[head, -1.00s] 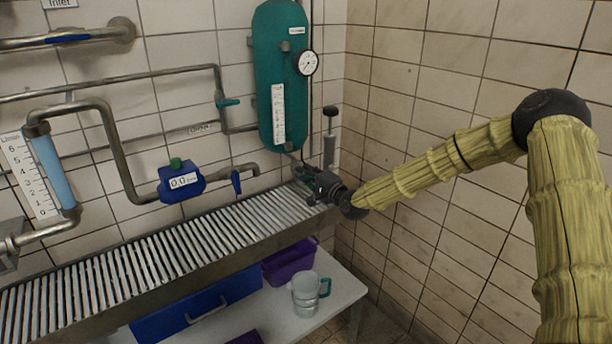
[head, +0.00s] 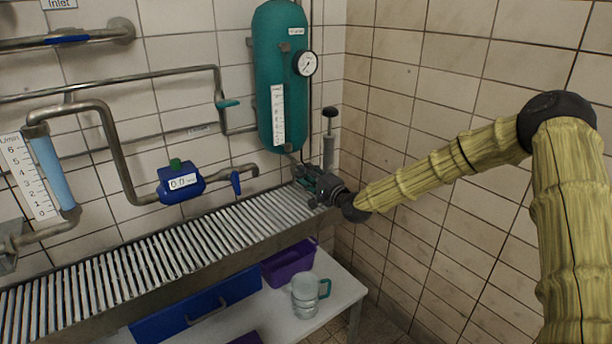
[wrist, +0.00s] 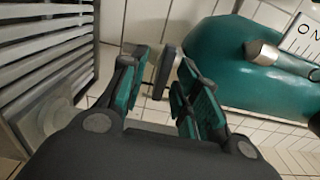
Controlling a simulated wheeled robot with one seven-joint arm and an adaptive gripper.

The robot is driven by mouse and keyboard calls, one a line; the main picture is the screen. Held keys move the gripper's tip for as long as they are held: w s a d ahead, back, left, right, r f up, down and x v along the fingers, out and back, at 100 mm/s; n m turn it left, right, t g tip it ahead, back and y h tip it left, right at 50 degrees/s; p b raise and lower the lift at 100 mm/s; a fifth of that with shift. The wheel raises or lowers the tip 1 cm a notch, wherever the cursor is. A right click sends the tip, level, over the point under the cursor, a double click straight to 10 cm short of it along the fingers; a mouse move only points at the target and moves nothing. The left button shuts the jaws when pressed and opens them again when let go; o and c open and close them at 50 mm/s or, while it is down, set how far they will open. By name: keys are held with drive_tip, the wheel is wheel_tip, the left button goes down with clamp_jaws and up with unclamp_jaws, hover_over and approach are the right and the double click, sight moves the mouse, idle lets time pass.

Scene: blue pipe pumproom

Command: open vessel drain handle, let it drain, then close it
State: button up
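The teal vessel (head: 278,80) hangs upright on the tiled wall near the corner, with a round pressure gauge (head: 307,63) on its side. In the wrist view the vessel (wrist: 235,55) fills the right. My gripper (head: 312,182) is just below the vessel's lower end, over the right end of the grating. In the wrist view my gripper (wrist: 158,88) has its two teal-padded fingers apart. A grey drain handle (wrist: 166,70) on a short stem shows between the fingertips; I cannot tell whether either finger touches it. In the head view my gripper hides the handle.
The slatted metal grating (head: 150,257) runs along the wall under the pipes. A hand pump (head: 329,135) stands upright beside the vessel. A blue flow meter (head: 181,182) sits on the pipe. Below, a white table (head: 340,297) holds clear jugs (head: 306,295) and a purple bin (head: 290,264).

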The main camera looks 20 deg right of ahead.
drive_tip(key=v, duration=1.1)
drive_tip(key=shift+s, duration=0.1)
drive_tip(key=s+a+f+n+g+h+p, duration=0.1)
drive_tip(key=s+a+f+n+g+p, duration=0.15)
drive_tip(key=s+a+f+g, duration=0.6)
drive_tip(key=s+a+f+n+g+p, duration=0.15)
drive_tip(key=s+a+f+n, duration=0.25)
drive_tip(key=s+f, duration=0.95)
drive_tip(key=s+d+f+n+g+h+p, duration=0.1)
drive_tip(key=s+f+n+g, duration=0.1)
drive_tip(key=s, duration=0.8)
drive_tip(key=s+d+f+n+g+h+p, duration=0.1)
drive_tip(key=s+f+n+g+h+p, duration=0.1)
drive_tip(key=s, duration=0.8)
drive_tip(key=s+d+f+n+g+h+p, duration=0.1)
drive_tip(key=s+f+n+g+h+p, duration=0.1)
drive_tip(key=s, duration=0.9)
wheel_tip(320, 180, down, 3)
drive_tip(key=shift+d+r+n+g, duration=0.1)
drive_tip(key=shift+d+n+g, duration=0.2)
drive_tip(key=shift+n+g, duration=0.35)
